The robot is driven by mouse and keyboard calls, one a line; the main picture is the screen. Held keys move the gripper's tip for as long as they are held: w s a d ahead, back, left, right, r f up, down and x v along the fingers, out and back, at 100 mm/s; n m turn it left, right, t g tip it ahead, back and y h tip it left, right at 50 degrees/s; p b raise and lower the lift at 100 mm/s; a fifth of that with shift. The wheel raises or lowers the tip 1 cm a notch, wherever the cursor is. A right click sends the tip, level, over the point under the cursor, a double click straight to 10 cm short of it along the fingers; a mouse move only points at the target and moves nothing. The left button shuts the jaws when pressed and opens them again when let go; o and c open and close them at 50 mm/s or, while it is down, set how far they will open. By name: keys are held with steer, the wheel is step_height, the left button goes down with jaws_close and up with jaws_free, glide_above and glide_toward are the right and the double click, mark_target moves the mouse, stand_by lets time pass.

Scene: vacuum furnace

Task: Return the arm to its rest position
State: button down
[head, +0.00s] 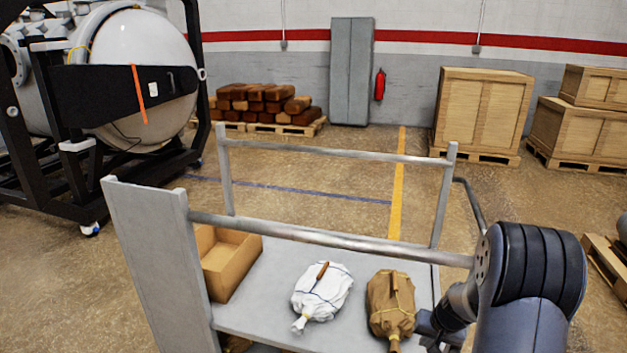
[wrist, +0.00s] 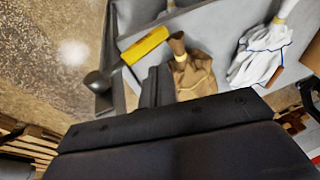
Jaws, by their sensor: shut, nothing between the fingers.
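My arm reaches in from the right in the head view, over the right end of a grey cart (head: 260,318). My gripper (head: 428,326) is low beside the tan sack (head: 390,303), partly hidden by my arm and the cart frame. In the wrist view my gripper (wrist: 151,86) shows as dark fingers close together, with nothing seen between them. The tan sack (wrist: 194,76) is just to their right there; I cannot tell whether they touch it. A white sack (head: 322,291) lies left of the tan one, and also shows in the wrist view (wrist: 262,52).
An open cardboard box (head: 229,262) is on the cart's left. A yellow bar (wrist: 145,45) shows near my fingers. A furnace (head: 140,80) and wooden crates (head: 480,108) stand beyond open floor.

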steer(key=shift+s+d+r+t+y, duration=0.15)
steer(key=shift+d+r+t+y, duration=0.15)
steer(key=shift+d+r+y, duration=0.55)
steer(key=s+d+r+y+b, duration=0.1)
steer(key=s+d+r, duration=0.3)
steer(key=r, duration=0.5)
steer(key=shift+s+d+r+m+t+y+b, duration=0.35)
steer(key=shift+d+y, duration=0.4)
steer(key=shift+d, duration=0.25)
